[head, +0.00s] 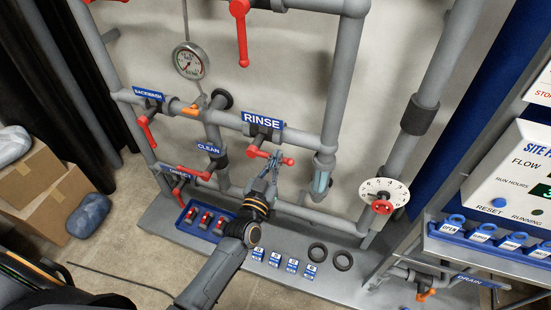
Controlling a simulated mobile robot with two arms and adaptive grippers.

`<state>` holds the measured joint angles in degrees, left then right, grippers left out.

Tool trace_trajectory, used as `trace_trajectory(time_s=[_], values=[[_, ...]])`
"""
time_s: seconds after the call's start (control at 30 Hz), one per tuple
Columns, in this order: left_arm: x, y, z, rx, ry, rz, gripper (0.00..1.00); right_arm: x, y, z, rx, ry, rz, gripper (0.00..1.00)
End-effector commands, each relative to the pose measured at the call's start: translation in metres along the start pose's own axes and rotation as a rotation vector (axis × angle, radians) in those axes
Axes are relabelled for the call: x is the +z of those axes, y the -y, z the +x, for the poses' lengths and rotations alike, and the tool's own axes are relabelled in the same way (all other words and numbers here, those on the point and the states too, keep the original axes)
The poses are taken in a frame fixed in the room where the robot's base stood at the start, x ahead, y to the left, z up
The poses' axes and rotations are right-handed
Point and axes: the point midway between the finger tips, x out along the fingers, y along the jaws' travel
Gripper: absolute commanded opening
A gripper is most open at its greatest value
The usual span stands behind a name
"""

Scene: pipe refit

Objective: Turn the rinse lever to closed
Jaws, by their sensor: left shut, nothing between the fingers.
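The blue RINSE sign (262,121) is on the middle horizontal grey pipe. Below it is the red rinse lever (287,160), which lies nearly level, roughly along the pipe. My right gripper is not in view.
Other red levers sit at BACKWASH (146,130), CLEAN and DIRECT (180,192). A gauge (190,61) is at upper left, and a white dial (384,198) at right. A blue tray (184,225) and tags lie on the grey base below. Cardboard boxes (50,190) stand at left.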

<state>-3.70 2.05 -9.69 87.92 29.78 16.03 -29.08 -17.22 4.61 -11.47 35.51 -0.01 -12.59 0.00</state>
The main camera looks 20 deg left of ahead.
Motion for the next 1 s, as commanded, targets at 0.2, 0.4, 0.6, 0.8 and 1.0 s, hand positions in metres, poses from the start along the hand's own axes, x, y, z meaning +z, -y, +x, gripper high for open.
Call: trace_trajectory(time_s=[0.2,0.4,0.6,0.8,1.0], values=[[0.004,-0.001,-0.001,0.006,0.001,0.044,0.00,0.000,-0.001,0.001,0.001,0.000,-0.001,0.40],[0.007,-0.001,-0.001,0.011,0.003,0.073,0.00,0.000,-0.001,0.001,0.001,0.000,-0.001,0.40],[0.012,-0.002,-0.002,0.017,0.007,0.109,0.00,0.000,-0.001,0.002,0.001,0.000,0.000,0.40],[0.019,-0.002,-0.004,0.026,0.011,0.172,0.00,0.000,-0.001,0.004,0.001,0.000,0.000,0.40],[0.031,-0.002,-0.005,0.045,0.012,0.302,0.00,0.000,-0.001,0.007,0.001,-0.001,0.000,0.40]])
